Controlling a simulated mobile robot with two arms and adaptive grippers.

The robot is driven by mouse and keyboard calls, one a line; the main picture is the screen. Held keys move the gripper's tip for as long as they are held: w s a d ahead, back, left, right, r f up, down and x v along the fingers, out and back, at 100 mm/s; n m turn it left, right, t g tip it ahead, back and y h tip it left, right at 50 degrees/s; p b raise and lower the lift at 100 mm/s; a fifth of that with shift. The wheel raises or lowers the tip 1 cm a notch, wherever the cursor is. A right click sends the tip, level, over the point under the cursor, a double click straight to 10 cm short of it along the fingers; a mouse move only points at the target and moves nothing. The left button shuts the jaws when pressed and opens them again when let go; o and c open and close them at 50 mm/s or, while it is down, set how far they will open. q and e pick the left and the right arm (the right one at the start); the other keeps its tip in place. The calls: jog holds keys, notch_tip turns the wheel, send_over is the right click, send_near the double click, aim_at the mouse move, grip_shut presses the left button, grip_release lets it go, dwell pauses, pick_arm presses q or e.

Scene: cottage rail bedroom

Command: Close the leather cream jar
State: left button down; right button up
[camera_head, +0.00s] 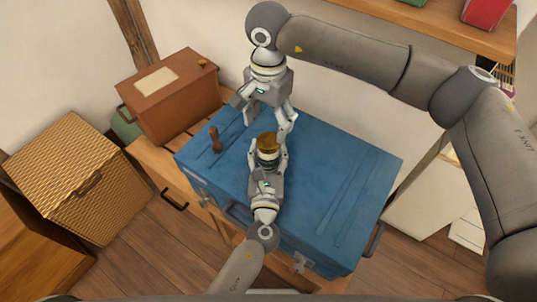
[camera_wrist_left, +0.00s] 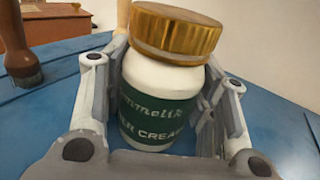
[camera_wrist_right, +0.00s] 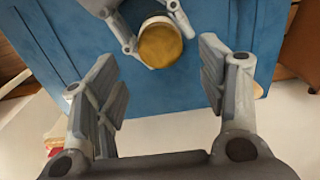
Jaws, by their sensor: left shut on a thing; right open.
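The leather cream jar (camera_wrist_left: 155,115) is white with a dark green label and stands upright on the blue trunk. Its gold lid (camera_wrist_left: 178,32) sits on top with a pale band showing beneath; I cannot tell how tight it is. My left gripper (camera_head: 268,160) is shut around the jar's body, one finger on each side. My right gripper (camera_head: 268,122) is open and empty, just above and behind the jar in the head view. In the right wrist view the lid (camera_wrist_right: 160,44) lies beyond the open fingers (camera_wrist_right: 163,75), apart from them.
A brush with a dark wooden handle (camera_head: 215,140) stands on the blue trunk (camera_head: 330,180), left of the jar. A brown box (camera_head: 170,100) and a wicker box (camera_head: 85,180) are at the left. A wooden shelf (camera_head: 430,25) runs above the back. The trunk's right side is clear.

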aim_at(268, 140)
notch_tip(268, 140, down, 6)
dwell(0.4)
jog(key=c, duration=1.1)
jog(key=m, duration=0.6)
jog(key=shift+m, duration=0.3)
jog(key=m, duration=1.2)
jog(key=shift+m, duration=0.3)
jog(key=m, duration=0.5)
jog(key=o, duration=1.2)
